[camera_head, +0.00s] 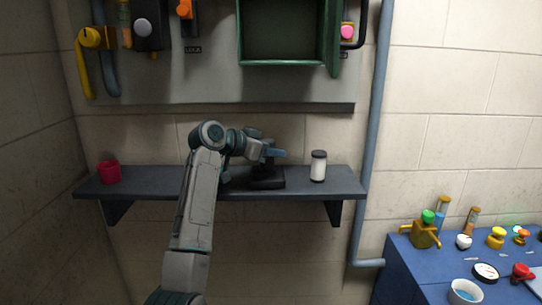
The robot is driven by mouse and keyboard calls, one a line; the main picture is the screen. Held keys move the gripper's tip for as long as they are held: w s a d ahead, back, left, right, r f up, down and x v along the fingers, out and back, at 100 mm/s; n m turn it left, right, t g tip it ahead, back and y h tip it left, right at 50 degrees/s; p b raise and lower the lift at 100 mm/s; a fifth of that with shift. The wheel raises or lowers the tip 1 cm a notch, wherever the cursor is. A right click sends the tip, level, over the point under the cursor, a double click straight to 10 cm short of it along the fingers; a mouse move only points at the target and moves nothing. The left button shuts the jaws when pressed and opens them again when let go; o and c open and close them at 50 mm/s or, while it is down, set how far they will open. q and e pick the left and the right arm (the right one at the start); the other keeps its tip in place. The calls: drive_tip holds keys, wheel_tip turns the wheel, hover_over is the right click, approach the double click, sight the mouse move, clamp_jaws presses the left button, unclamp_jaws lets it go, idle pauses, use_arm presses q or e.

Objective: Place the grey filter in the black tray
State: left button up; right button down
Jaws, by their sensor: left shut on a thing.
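My left arm reaches up from the bottom to the dark shelf. My left gripper (268,152) is shut on a small blue-grey piece (277,153); I cannot tell if this is the grey filter. The gripper is just above a black object (268,183) on the shelf, which may be the black tray; its inside cannot be made out. I cannot tell whether the held piece touches it. A pale cylinder with a dark lid (318,167) stands upright on the shelf, right of the gripper. My right gripper is not in view.
The shelf (145,186) holds a red cup (109,172) at its left end. Above is a wall panel (200,85) with valves and an open green cabinet (281,35). A grey pipe (371,130) runs down at the shelf's right end. A blue bench (405,265) with several fittings is lower right.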

sight(271, 160)
use_arm(q)
wheel_tip(271, 160, down, 2)
drive_tip(key=shift+f+p, duration=0.1)
drive_tip(key=shift+p, duration=0.6)
drive_tip(key=shift+f, duration=0.2)
drive_tip(key=shift+f, duration=0.1)
drive_tip(key=o, duration=1)
drive_tip(key=shift+f, duration=0.1)
